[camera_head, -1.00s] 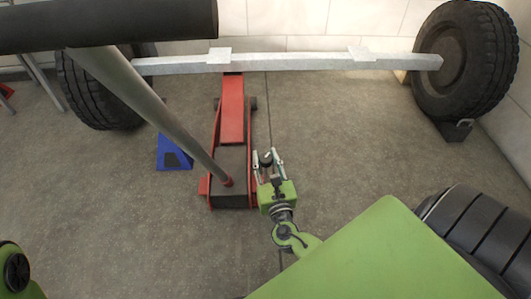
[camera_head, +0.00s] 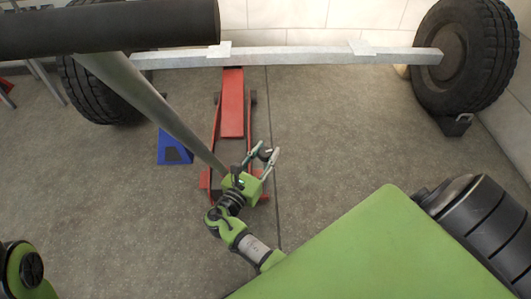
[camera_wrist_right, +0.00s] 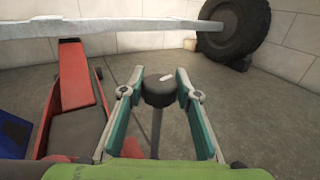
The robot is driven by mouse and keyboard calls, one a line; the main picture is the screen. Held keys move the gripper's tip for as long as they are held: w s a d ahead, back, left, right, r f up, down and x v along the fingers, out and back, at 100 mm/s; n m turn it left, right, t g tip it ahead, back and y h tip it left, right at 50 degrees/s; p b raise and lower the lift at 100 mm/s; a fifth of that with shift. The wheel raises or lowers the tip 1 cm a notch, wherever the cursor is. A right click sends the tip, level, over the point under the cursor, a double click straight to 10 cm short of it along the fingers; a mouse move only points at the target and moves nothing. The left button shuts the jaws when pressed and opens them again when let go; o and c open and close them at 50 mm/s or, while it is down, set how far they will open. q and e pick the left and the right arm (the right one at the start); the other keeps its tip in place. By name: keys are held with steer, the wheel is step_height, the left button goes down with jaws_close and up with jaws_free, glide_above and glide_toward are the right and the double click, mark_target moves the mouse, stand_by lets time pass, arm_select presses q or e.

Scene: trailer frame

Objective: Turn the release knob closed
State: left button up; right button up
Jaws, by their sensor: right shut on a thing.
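The release knob (camera_wrist_right: 159,92) is a round black knob with a white mark on its top, on a thin dark stem beside the red floor jack (camera_head: 232,105). In the head view the knob (camera_head: 265,154) is small and dark between the fingertips. My right gripper (camera_head: 262,151) reaches in beside the jack, its fingers pointing up and to the right. In the right wrist view its two teal fingers (camera_wrist_right: 160,88) stand on either side of the knob, shut on it. My left gripper is out of the picture.
A metal axle (camera_head: 290,57) with a tyre at each end (camera_head: 465,58) lies across the back. A blue wedge (camera_head: 174,148) stands left of the jack. The thick black-gripped jack handle (camera_head: 160,112) slants across the upper left. Open floor lies to the right.

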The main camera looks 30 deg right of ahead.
steer(key=shift+g, duration=0.3)
steer(key=o, duration=1.1)
steer(key=shift+o, duration=0.2)
